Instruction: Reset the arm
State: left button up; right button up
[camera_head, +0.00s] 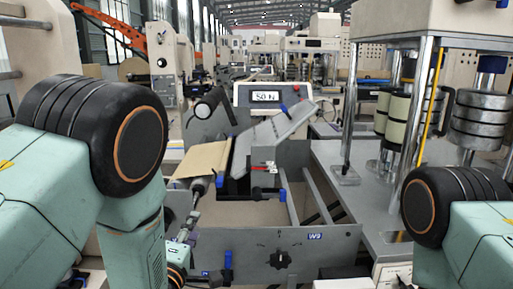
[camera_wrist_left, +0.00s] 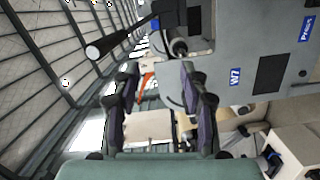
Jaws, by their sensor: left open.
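My left arm (camera_head: 60,190) comes in from the left in the head view, bent, with a large dark joint. My left gripper (camera_head: 187,228) shows small and partly hidden low beside the grey machine (camera_head: 320,245). In the left wrist view its two dark fingers (camera_wrist_left: 160,100) stand wide apart with nothing between them. The machine's grey side panel (camera_wrist_left: 235,65) shows behind and to the right of the fingers. My right arm (camera_head: 430,215) shows only at the right edge of the head view, and its gripper is out of view.
The machine carries a brown kraft sheet (camera_head: 205,160), a sloping grey plate (camera_head: 275,135), a display reading 50 N (camera_head: 265,96) and a black knob (camera_head: 281,258). A grey bench with metal posts (camera_head: 345,165) stands on the right. An orange arm (camera_head: 110,30) is far back.

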pick_arm(q)
jog(key=s+a+f+m+g+y+b, duration=0.15)
jog(key=s+f+m+g, duration=0.35)
jog(key=f, duration=0.5)
jog(key=s+a+f+m+g+b, duration=0.2)
jog(key=s+a+f+m+g, duration=0.15)
jog(key=s+f+m, duration=0.4)
jog(key=s+a+f+m+g+b, duration=0.1)
jog(key=s+f+g+b, duration=0.3)
jog(key=s+f, duration=0.6)
jog(key=s+a+f+m+g+b, duration=0.1)
jog(key=s+f+g+b, duration=0.3)
jog(key=s+f, duration=0.7)
jog(key=s+g, duration=0.1)
jog(key=s, duration=0.5)
jog(key=shift+a+f+b, duration=0.15)
jog(key=shift+a+b, duration=0.15)
jog(key=shift+a, duration=0.1)
pick_arm(e)
notch_tip(320, 180, down, 12)
jog(key=shift+w, duration=0.4)
pick_arm(q)
jog(key=shift+s, duration=0.1)
pick_arm(e)
jog(key=shift+s, duration=0.15)
jog(key=shift+f, duration=0.1)
